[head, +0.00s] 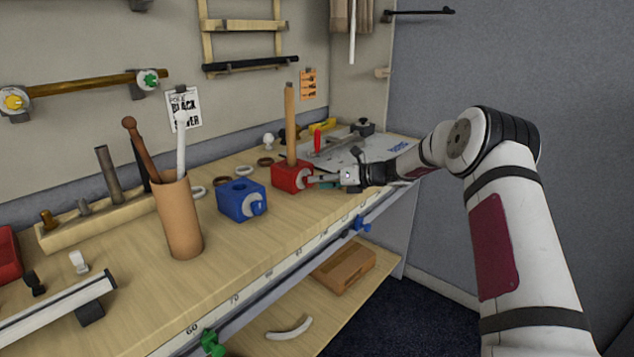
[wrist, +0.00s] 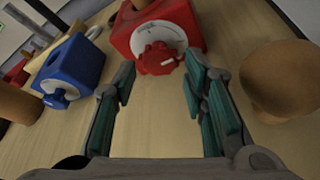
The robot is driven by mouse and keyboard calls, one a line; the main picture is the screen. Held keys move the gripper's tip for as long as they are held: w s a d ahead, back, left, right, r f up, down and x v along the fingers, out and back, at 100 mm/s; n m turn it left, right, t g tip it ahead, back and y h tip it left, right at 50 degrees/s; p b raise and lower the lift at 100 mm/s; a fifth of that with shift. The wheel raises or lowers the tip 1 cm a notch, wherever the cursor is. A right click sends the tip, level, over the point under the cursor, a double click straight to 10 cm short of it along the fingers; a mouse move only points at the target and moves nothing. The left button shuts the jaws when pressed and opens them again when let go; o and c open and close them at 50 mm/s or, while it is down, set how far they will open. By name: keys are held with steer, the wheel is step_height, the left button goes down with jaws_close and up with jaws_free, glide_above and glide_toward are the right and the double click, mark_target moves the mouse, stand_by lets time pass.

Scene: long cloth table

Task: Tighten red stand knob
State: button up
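The red stand (head: 291,177) is a red block on the wooden bench with a wooden rod (head: 290,122) standing upright in it. In the wrist view the red stand (wrist: 183,22) is at the top centre. Its red knob (wrist: 158,60) sits on a pale round dial on the front face. My gripper (head: 316,181) is in front of the stand at its right side. In the wrist view my gripper (wrist: 160,88) is open, its teal-padded fingers on either side of the knob, with a gap to it. I cannot tell whether the fingertips touch anything.
A blue stand (head: 238,200) with a blue knob (head: 258,207) is left of the red one. A tan cup (head: 179,216) with sticks stands further left. In the wrist view a brown rounded object (wrist: 283,80) is close to the right finger. The bench's front edge has a rail.

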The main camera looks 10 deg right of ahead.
steer(key=v, duration=1)
